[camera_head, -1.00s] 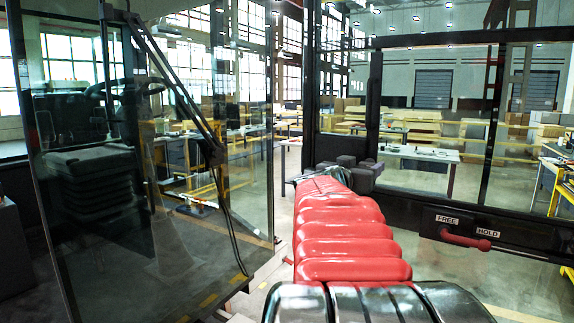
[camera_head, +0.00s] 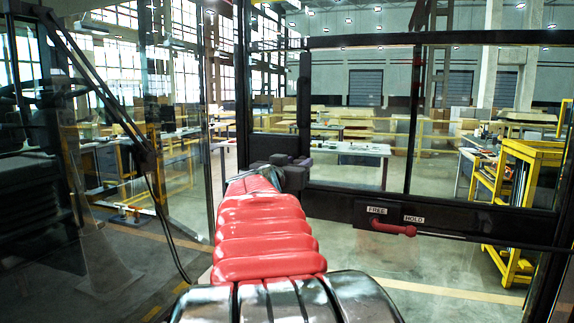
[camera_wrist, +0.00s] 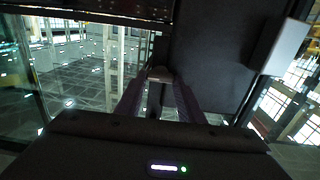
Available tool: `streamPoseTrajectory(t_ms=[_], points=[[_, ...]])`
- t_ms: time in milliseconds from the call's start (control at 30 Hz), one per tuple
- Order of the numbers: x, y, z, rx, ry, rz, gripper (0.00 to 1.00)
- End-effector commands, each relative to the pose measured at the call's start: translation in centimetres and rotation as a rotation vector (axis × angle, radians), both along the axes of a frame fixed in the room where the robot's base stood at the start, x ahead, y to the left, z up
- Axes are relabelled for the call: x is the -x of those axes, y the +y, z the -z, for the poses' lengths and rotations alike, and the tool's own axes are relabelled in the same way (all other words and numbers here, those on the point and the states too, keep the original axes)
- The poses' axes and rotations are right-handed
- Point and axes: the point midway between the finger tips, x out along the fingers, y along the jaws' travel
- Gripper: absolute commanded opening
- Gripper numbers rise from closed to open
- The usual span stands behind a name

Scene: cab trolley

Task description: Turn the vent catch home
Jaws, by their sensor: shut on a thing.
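My red arm reaches forward to my dark gripper (camera_head: 303,162), in front of the black window frame's lower left corner. In the wrist view, my gripper's two fingers (camera_wrist: 158,78) close in on a small dark piece with a paler rounded end (camera_wrist: 159,73), which I take for the vent catch. They are shut on it, and it stands in front of a dark panel (camera_wrist: 210,50). Its turn angle cannot be read. In the head view the catch is hidden behind the gripper.
A red-handled lever (camera_head: 394,228) sits on the lower rail under labels FREE and HOLD, its knob towards HOLD. A glass pane with a wiper arm (camera_head: 105,90) stands left. A pale block (camera_wrist: 287,47) lies close right in the wrist view. Yellow racks (camera_head: 530,180) stand beyond the frame.

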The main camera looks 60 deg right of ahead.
Motion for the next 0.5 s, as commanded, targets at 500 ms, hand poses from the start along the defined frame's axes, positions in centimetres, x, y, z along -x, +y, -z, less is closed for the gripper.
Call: streamPoseTrajectory(t_ms=[500], points=[[-0.17, 0.01, 0.00, 0.016, 0.180, -0.002, 0.12]])
